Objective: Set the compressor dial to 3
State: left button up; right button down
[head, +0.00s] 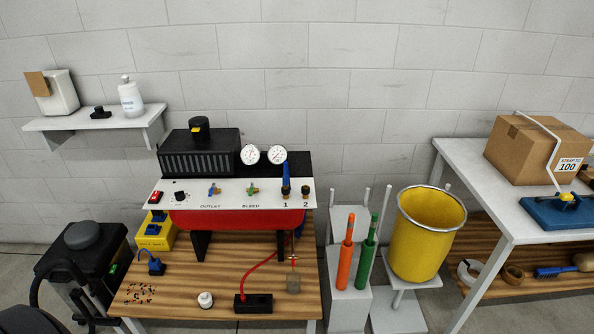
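The compressor stands on a wooden-topped table, with a red tank (235,219) under a white front panel (232,194). A small black dial (180,196) sits near the left end of the panel. Its pointer and scale marks are too small to read. Right of it are a blue valve handle (213,189) labelled OUTLET and a green one (252,190) labelled BLEED. Two round white gauges (250,154) (277,155) rise behind the panel. Two fittings marked 1 and 2 are at its right end. Neither of my grippers shows in the head view.
A red switch (156,197) is at the panel's left end. On the wooden table (200,276) are a small white jar (205,299), a black block (253,303) with a red cable, and a blue-black plug (154,264). A yellow bin (420,235) stands right. Space before the panel is clear.

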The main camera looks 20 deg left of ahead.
aim_at(180, 196)
jog(key=u, duration=0.85)
